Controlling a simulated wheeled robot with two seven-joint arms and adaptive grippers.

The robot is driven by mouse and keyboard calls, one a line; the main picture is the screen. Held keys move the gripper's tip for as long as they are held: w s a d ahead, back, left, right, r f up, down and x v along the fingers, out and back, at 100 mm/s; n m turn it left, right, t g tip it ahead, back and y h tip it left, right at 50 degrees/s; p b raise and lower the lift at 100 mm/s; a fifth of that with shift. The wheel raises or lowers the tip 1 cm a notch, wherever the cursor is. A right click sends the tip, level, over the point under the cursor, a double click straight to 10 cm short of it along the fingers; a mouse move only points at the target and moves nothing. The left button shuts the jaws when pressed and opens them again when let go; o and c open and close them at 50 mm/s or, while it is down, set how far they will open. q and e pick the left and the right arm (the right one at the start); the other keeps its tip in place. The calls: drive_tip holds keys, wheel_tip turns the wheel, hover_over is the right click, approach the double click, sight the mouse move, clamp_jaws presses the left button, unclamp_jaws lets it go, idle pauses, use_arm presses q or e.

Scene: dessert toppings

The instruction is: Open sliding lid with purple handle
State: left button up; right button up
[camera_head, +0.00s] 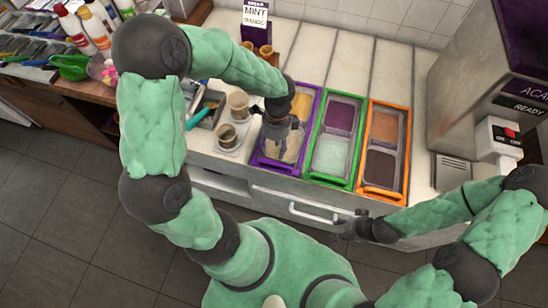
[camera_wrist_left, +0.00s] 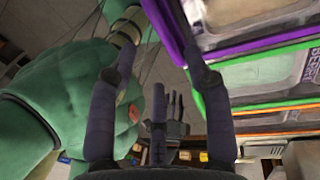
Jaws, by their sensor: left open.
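A purple-framed topping bin (camera_head: 313,92) is set in the counter, leftmost of three coloured bins. Its purple front edge (camera_head: 262,165) is partly behind my left gripper (camera_head: 279,143), which is over the bin's front part. The left wrist view shows the purple edge (camera_wrist_left: 168,28) beyond my open, empty left gripper (camera_wrist_left: 157,76), near its right finger. I cannot tell whether they touch. Tan contents (camera_head: 301,104) show in the back of the bin; the lid's position is hard to make out. My right gripper (camera_head: 355,228) is low, by the counter front; its fingers are unclear.
A green bin (camera_head: 313,173) and an orange bin (camera_head: 376,191) stand to the right. Cups (camera_head: 238,104) are left of the purple bin. A drawer handle (camera_head: 313,213) sticks out below. A dispenser (camera_head: 480,80) stands at the right; bottles (camera_head: 75,30) are at the back left.

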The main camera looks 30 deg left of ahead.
sight(273, 163)
use_arm(q)
drive_tip(key=f, duration=0.2)
drive_tip(key=s+f+b, duration=0.1)
drive_tip(key=f, duration=0.4)
drive_tip(key=shift+s+d, duration=0.1)
drive_tip(key=shift+s, duration=0.05)
clamp_jaws()
